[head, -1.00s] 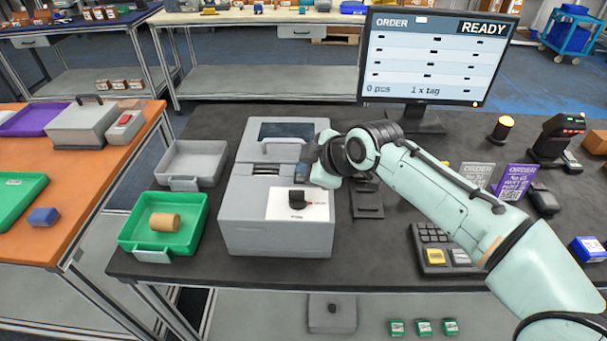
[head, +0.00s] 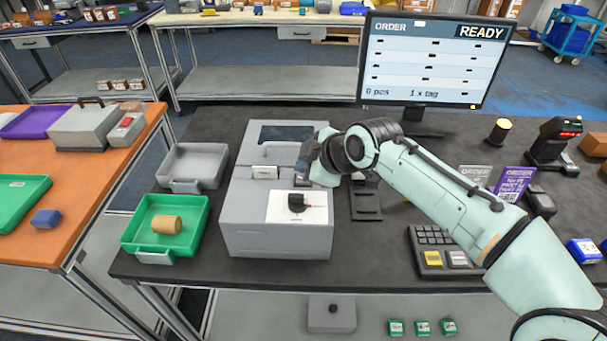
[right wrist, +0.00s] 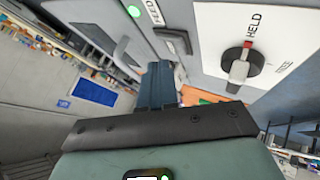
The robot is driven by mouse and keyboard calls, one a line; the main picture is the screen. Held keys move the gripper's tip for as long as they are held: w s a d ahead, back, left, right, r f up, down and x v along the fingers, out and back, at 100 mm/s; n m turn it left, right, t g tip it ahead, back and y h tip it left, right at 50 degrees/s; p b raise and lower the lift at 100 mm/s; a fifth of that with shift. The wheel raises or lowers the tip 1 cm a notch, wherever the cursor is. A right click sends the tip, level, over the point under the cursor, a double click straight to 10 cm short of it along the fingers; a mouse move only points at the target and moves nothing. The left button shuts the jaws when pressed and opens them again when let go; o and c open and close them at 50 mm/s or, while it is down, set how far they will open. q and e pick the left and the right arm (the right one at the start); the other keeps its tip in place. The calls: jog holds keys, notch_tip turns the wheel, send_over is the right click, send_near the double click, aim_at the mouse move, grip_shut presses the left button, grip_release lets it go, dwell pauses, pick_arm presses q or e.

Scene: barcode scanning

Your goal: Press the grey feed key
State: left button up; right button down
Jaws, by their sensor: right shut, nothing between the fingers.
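A grey printer (head: 275,232) stands on the dark table in the head view. The word FEED (right wrist: 153,12) is printed on its panel in the right wrist view, beside a lit green lamp (right wrist: 134,12). My right gripper (head: 302,174) is shut and empty, at the right part of the printer's front top. Its dark fingers (right wrist: 160,75) point at the panel near the FEED label; contact cannot be told. A white label (head: 265,172) shows at the printer's slot. My left gripper is not in view.
A black knob (right wrist: 243,65) on a white plate, marked HELD, sits close to the fingers. A keypad (head: 432,236) with yellow and grey keys stands right. A green tray (head: 130,238) with a tan roll (head: 166,224) and a grey tray (head: 170,160) lie left. The monitor (head: 440,62) reads READY.

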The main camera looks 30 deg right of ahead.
notch_tip(320, 180, up, 5)
jog(key=p, duration=0.4)
dwell(0.3)
dwell(0.6)
